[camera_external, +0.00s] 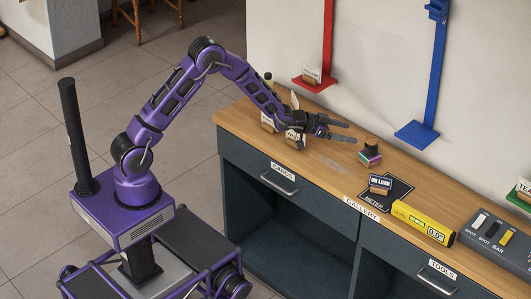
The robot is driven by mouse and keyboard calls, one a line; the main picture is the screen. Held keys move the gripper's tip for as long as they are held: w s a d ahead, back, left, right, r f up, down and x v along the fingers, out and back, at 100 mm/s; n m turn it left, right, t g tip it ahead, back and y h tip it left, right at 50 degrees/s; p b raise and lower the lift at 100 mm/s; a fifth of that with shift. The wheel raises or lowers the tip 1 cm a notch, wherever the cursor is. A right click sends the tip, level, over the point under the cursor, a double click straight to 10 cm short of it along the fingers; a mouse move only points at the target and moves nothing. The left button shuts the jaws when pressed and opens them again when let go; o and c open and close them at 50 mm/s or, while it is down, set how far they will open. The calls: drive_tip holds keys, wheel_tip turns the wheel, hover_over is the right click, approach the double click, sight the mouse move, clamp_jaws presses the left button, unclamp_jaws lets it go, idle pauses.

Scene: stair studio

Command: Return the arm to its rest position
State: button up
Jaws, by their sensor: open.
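My gripper (343,131) is at the end of my purple arm, which reaches out over the wooden counter (322,148). Its two dark fingers are apart, with nothing seen between them. The fingers point right, to the left of and a little above a small stack with a dark top and coloured layers (370,153). They look apart from that stack. My arm is bent high at the elbow and stretched forward from its base.
Small labelled cards (292,137) stand near my wrist. A black mat (398,193) bears an "on loan" sign (380,184); a yellow level (424,223) and grey switch bar (497,240) lie farther right. Red (316,84) and blue (416,134) wall brackets stand behind.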

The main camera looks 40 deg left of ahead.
drive_tip(key=w+a+r+n+t+y, duration=0.1)
drive_tip(key=a+r, duration=0.3)
drive_tip(key=a, duration=0.2)
drive_tip(key=w+a+r+n+y, duration=0.1)
drive_tip(key=a+r+y, duration=0.1)
drive_tip(key=a+r, duration=0.3)
drive_tip(key=s+a+r+n+y+p, duration=0.15)
drive_tip(key=s+a+r, duration=0.3)
drive_tip(key=a, duration=0.55)
drive_tip(key=s+a+r+y, duration=0.3)
drive_tip(key=a+r, duration=0.2)
drive_tip(key=a, duration=0.4)
drive_tip(key=shift+s+a+f+m+g+y, duration=0.8)
drive_tip(key=shift+s+a+f+g, duration=1)
drive_tip(key=shift+s, duration=2.7)
drive_tip(key=s+d+g, duration=0.1)
drive_tip(key=s+d, duration=0.4)
drive_tip(key=s, duration=0.2)
drive_tip(key=s+r+n+g+h+p, duration=0.1)
drive_tip(key=s+r+n, duration=0.1)
drive_tip(key=s, duration=0.7)
drive_tip(key=s+r+n+g, duration=0.1)
drive_tip(key=s+r+n, duration=0.2)
drive_tip(key=s, duration=0.5)
drive_tip(key=shift+s+a+h+p, duration=0.25)
drive_tip(key=shift+s+h+p, duration=0.1)
drive_tip(key=shift+s, duration=0.05)
